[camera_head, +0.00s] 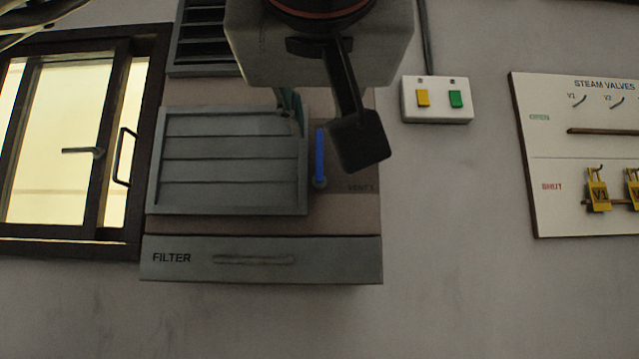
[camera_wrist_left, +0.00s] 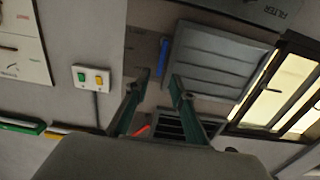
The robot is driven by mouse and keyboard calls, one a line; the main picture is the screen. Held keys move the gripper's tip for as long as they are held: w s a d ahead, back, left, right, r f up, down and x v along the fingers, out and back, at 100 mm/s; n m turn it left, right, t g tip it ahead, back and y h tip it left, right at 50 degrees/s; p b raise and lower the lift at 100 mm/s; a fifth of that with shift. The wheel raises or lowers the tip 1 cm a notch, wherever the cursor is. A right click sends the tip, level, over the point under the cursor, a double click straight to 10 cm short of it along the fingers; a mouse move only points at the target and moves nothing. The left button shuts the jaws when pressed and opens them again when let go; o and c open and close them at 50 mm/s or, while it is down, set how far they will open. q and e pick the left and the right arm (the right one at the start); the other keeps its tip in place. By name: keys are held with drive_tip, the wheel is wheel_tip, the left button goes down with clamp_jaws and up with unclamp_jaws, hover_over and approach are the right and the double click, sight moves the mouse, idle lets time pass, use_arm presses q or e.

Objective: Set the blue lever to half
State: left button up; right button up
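The blue lever (camera_head: 320,155) is on the brown panel of the wall unit, right of a grey slatted louvre (camera_head: 232,160). Its handle points straight up from a pivot at its lower end. It also shows in the left wrist view (camera_wrist_left: 162,58), just beyond the fingertips. My left gripper (camera_head: 328,125) hangs in front of the unit, one finger above and left of the lever and the other to its right. In the left wrist view the fingers (camera_wrist_left: 157,82) are spread with nothing between their tips. Contact with the lever cannot be made out. My right gripper is not in view.
A grey FILTER drawer (camera_head: 262,260) is below the lever. A window (camera_head: 75,140) with dark frame and handle is at left. A switch box (camera_head: 437,112) with yellow and green buttons and a steam valves board (camera_head: 570,140) are at right. Bare wall lies between.

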sight(319, 142)
use_arm(q)
drive_tip(key=shift+w+p, duration=0.6)
drive_tip(key=shift+w, duration=2.35)
clamp_jaws()
